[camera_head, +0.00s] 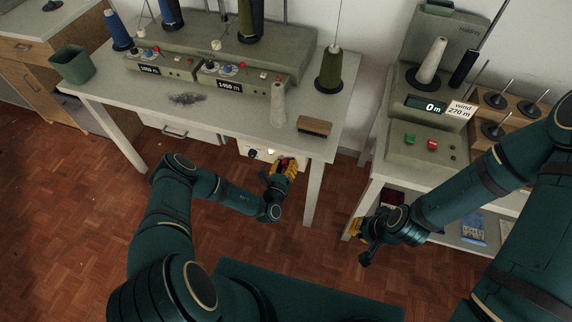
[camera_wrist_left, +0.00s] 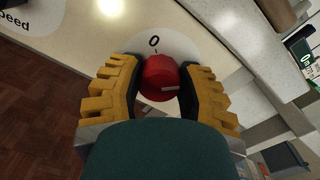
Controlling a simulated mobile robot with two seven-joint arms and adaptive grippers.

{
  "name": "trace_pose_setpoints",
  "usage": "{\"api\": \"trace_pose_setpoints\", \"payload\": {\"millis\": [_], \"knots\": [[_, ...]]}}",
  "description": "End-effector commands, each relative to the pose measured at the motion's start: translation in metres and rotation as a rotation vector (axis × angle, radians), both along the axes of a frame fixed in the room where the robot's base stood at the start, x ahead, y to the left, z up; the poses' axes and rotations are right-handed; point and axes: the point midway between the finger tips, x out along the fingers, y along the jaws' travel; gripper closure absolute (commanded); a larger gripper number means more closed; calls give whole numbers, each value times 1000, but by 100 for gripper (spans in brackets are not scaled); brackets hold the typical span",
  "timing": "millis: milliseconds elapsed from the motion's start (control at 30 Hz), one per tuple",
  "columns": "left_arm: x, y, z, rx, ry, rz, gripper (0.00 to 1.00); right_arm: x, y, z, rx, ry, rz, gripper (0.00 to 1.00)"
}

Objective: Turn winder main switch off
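The winder's main switch is a red knob (camera_wrist_left: 161,77) on a round pale plate marked "0" at its top. A white mark on the knob points sideways to the right, not up at the "0". My left gripper (camera_wrist_left: 160,66) has its yellow fingers on both sides of the knob; I cannot tell whether the pads touch it. In the head view my left gripper (camera_head: 284,166) is at the front panel (camera_head: 255,149) under the table and mostly hides the knob. My right gripper (camera_head: 360,236) hangs low before the right-hand bench, away from the switch, its finger opening unclear.
The winder table (camera_head: 233,128) carries spools, a brush (camera_head: 315,125) and a grey cone (camera_head: 278,104) above the switch. Its leg (camera_head: 312,185) stands right of my left gripper. The bench with a counter (camera_head: 424,105) is at right. A "Speed" dial (camera_wrist_left: 15,20) is beside the switch.

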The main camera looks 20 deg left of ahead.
Motion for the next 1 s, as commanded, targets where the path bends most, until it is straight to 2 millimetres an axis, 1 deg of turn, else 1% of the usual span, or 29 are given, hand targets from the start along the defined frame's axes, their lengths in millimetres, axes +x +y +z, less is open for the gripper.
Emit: {"api": "trace_pose_setpoints", "payload": {"millis": [267, 467, 667, 1000], "knots": [[0, 0, 0, -7, -1, 0, 99, 0, 0, 0, 0, 0, 0, 100], [0, 0, 0, -64, 1, 1, 99, -1, 0, -2, 0, 1, 0, 100], [0, 1, -1, -195, 7, 3, 99, -2, 0, -7, 1, 4, 3, 100], [0, 2, -1, -510, 15, 3, 99, -4, 1, -14, 2, 10, 8, 100]]}}
